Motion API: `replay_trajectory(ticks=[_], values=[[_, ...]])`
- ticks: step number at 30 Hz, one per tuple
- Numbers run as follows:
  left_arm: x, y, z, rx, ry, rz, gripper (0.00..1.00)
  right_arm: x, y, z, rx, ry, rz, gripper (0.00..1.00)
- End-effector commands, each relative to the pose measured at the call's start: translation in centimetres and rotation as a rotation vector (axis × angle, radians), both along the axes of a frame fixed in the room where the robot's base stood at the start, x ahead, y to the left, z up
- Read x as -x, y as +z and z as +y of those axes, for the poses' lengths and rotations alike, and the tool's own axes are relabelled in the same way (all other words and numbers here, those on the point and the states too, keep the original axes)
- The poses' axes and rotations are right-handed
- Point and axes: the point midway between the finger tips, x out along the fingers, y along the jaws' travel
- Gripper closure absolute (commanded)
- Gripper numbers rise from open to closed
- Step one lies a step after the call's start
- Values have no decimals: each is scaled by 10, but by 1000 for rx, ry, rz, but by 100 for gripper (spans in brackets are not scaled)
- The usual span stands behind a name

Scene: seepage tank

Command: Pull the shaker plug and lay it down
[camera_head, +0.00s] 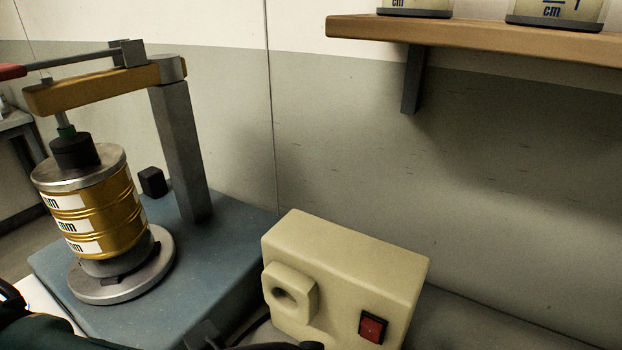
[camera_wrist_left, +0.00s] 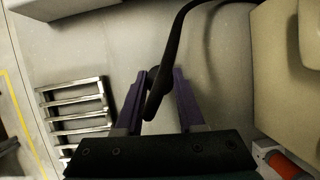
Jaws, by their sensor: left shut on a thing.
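The beige box (camera_head: 345,275) stands right of the shaker base, with an empty round socket (camera_head: 286,294) on its front and a red switch (camera_head: 372,327). The box's pale side also fills the right edge of the left wrist view (camera_wrist_left: 290,60). My left gripper (camera_wrist_left: 160,78) is shut on the black plug (camera_wrist_left: 154,98), which is apart from the socket. Its black cable (camera_wrist_left: 176,40) curves up and right from between the fingers. In the head view only a small part of my left arm shows at the bottom edge. My right gripper is out of view.
The shaker's blue base (camera_head: 225,255) carries a gold tin (camera_head: 105,215) under a clamp arm (camera_head: 105,90). A wooden shelf (camera_head: 480,35) overhangs at upper right. A slatted metal rack (camera_wrist_left: 75,112) lies left in the wrist view; the grey surface around the fingers looks bare.

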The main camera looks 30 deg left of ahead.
Motion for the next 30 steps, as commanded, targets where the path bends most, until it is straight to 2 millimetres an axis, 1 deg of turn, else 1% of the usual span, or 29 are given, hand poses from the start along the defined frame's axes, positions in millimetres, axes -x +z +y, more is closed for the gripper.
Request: replay_trajectory(ticks=[2, 3, 11, 12, 20, 23, 30], values=[[0, -3, 0, 0, 0, 0, 100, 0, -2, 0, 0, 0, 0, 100], [0, -1, 0, 0, 0, 0, 58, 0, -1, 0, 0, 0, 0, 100], [0, -1, 0, 0, 0, 0, 28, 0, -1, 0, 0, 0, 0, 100], [0, -1, 0, 0, 0, 0, 27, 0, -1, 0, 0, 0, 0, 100], [0, 1, -1, 1, 0, 0, 27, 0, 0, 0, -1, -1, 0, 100], [0, 12, -6, 3, -1, -1, 27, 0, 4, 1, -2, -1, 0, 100], [3, 57, -24, 5, -2, -2, 27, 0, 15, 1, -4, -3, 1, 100]])
